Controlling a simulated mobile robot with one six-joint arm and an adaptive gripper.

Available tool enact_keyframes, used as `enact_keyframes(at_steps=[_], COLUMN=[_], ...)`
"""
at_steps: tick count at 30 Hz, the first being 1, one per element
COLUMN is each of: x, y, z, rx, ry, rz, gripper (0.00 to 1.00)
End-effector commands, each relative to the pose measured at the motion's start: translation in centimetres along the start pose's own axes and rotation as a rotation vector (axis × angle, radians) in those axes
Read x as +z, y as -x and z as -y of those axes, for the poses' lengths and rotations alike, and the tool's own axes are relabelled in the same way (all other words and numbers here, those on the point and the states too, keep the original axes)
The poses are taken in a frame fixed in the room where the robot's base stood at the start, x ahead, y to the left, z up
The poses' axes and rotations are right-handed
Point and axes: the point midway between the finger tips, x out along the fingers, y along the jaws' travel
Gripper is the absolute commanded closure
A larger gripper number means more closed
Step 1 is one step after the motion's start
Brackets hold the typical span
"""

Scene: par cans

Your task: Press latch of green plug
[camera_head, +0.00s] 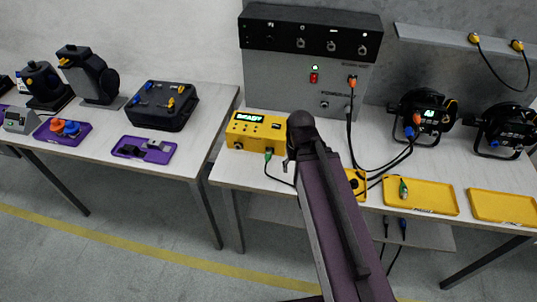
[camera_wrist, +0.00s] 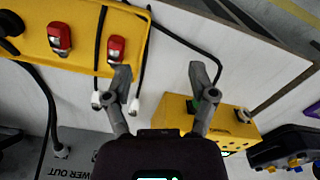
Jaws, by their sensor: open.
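A green plug (camera_head: 268,153) sits at the front of the yellow box (camera_head: 262,127) with a lit display, and a dark cable hangs from it. In the wrist view the yellow box (camera_wrist: 232,130) is at the right. A little green of the plug (camera_wrist: 195,104) shows there beside my right finger, which partly hides it; its latch cannot be made out. My gripper (camera_wrist: 160,72) is open, with nothing between its fingers. I cannot tell whether the right finger touches the plug. In the head view my arm hides most of the gripper. Another green connector (camera_head: 403,188) lies on a yellow tray (camera_head: 430,198).
Another yellow tray (camera_wrist: 84,62) with two red connectors lies left of my gripper in the wrist view. Loose black cables (camera_head: 372,166) cross the table right of my arm. A grey power unit (camera_head: 300,85) stands behind. Another yellow tray (camera_head: 500,207) lies at far right.

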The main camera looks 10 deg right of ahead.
Motion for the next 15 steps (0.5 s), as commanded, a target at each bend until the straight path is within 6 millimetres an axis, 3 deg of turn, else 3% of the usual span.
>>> enact_keyframes(at_steps=[4,5,9,12,15], x=[0.00,0.00,0.00,0.00,0.00], y=[0.00,0.00,0.00,0.00,0.00], z=[0.00,0.00,0.00,0.00,0.00], rx=[0.000,0.000,0.000,0.000,0.000], ry=[0.000,0.000,0.000,0.000,0.000], rz=[0.000,0.000,0.000,0.000,0.000], gripper=[0.27,0.33,0.74,1.00,1.00])
